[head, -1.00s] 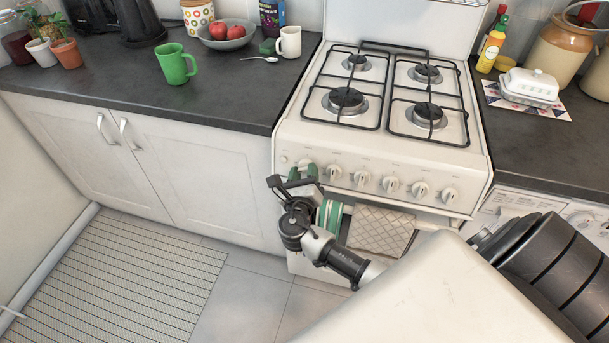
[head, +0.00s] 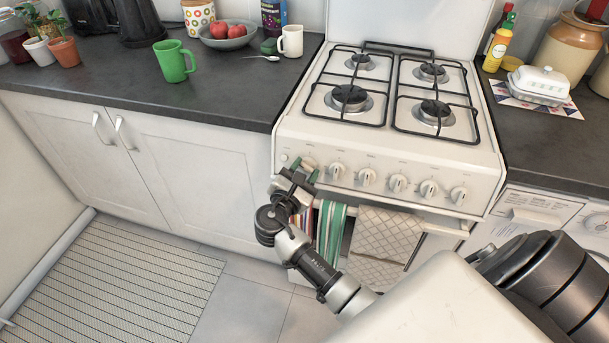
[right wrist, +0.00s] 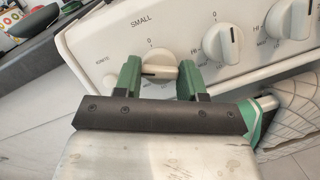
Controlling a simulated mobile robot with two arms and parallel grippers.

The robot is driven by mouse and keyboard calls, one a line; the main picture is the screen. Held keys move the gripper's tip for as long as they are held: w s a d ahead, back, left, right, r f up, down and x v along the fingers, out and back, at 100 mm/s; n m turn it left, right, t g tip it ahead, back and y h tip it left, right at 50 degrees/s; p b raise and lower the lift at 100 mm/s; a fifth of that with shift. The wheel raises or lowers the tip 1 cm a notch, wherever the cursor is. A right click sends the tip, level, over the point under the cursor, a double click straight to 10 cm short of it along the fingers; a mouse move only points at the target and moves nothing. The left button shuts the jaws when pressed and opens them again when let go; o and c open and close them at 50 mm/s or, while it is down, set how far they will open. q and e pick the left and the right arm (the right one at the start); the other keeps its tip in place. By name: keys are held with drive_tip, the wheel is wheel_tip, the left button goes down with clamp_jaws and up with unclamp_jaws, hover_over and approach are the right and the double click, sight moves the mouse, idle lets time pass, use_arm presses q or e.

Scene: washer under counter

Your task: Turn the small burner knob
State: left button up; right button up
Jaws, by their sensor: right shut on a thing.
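The small burner knob (right wrist: 157,68) is a cream dial at the left end of the stove's control row, under the printed word SMALL. It also shows in the head view (head: 309,164), partly covered. My right gripper (right wrist: 160,80) has its green fingers on either side of this knob and is shut on it. A dark line on the knob lies roughly level in the right wrist view, with the 0 mark above it. In the head view my right gripper (head: 303,169) is tilted at the panel. My left gripper is not in view.
The white stove (head: 285,140) has several more knobs to the right of the gripper. Striped and checked towels (head: 385,243) hang on the rail just below. Cupboards (head: 150,165) stand to the left, a washer (head: 540,215) to the right.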

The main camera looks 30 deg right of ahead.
drive_tip(key=m+g, duration=0.1)
drive_tip(key=m, duration=0.2)
drive_tip(key=m+g+b, duration=0.1)
drive_tip(key=m, duration=0.2)
drive_tip(key=shift+m+g+b, duration=0.3)
drive_tip(key=shift+m, duration=0.1)
drive_tip(key=m, duration=0.2)
drive_tip(key=m+g+y, duration=0.1)
drive_tip(key=m, duration=0.2)
drive_tip(key=shift+w+r+m+g+b, duration=0.1)
drive_tip(key=shift+r+m+g+b, duration=0.05)
drive_tip(key=shift+m+g+b, duration=0.15)
drive_tip(key=o, duration=0.9)
